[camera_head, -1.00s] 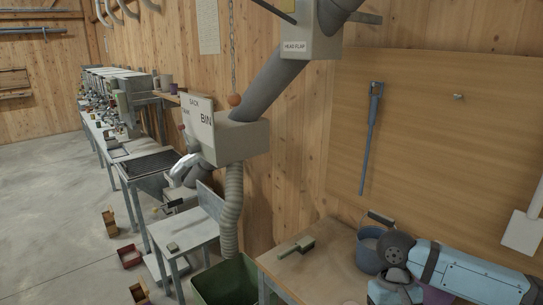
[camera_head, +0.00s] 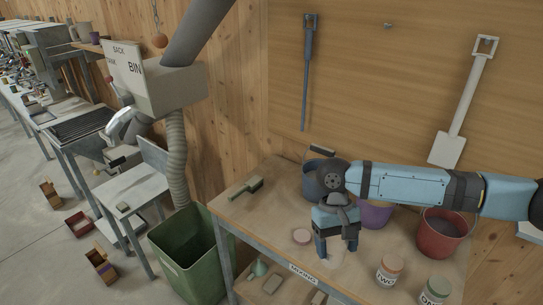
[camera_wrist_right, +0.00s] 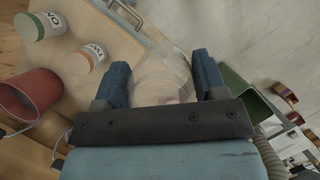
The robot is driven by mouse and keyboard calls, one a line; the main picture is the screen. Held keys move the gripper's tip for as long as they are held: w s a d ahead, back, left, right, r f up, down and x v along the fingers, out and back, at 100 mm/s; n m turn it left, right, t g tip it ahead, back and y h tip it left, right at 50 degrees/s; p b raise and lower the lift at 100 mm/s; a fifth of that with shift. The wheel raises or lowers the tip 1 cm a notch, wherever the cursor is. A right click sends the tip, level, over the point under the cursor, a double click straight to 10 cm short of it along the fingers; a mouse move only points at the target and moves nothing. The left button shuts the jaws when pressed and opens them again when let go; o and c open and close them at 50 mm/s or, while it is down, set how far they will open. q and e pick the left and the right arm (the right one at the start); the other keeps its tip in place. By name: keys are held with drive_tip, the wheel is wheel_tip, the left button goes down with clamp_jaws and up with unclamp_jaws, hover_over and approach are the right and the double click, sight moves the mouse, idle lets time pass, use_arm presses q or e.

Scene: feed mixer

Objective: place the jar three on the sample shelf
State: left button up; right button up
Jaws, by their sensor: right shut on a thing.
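My right gripper (camera_head: 337,250) points down over the wooden table (camera_head: 245,208), its blue fingers shut on a pale, see-through thing (camera_wrist_right: 165,75), likely jar three. Its label is not readable, and I cannot tell whether it touches the table. Jar two (camera_head: 390,270), with a pinkish lid, and jar one (camera_head: 434,291), with a green lid, stand to the right; they also show in the right wrist view. A small wall shelf (camera_head: 88,46) holding pots is at the upper left; I cannot tell if it is the sample shelf. My left gripper is not in view.
A grey-blue bucket (camera_head: 312,182), a purple bucket (camera_head: 374,215) and a red bucket (camera_head: 440,236) stand along the table's back. A brush (camera_head: 246,188) and a pinkish disc (camera_head: 302,236) lie on it. A green bin (camera_head: 188,262) stands left of the table.

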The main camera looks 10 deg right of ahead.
drive_tip(key=shift+w+f, duration=0.1)
drive_tip(key=shift+w, duration=0.15)
drive_tip(key=w+d+n+t+h+b, duration=0.2)
drive_tip(key=w+d+n+t+b, duration=0.35)
drive_tip(key=w+n, duration=0.6)
drive_tip(key=w+d+n+t+h+b, duration=0.2)
drive_tip(key=w+d+n+b, duration=0.55)
drive_tip(key=n, duration=0.75)
drive_tip(key=f, duration=0.6)
drive_tip(key=w+f, duration=0.1)
drive_tip(key=f, duration=0.5)
drive_tip(key=w+f, duration=0.1)
drive_tip(key=f, duration=0.5)
drive_tip(key=shift+d+f+p, duration=0.25)
drive_tip(key=shift+f+p, duration=0.15)
drive_tip(key=shift+y, duration=0.3)
drive_tip(key=shift+s, duration=0.1)
drive_tip(key=o, duration=0.9)
drive_tip(key=shift+f, duration=0.1)
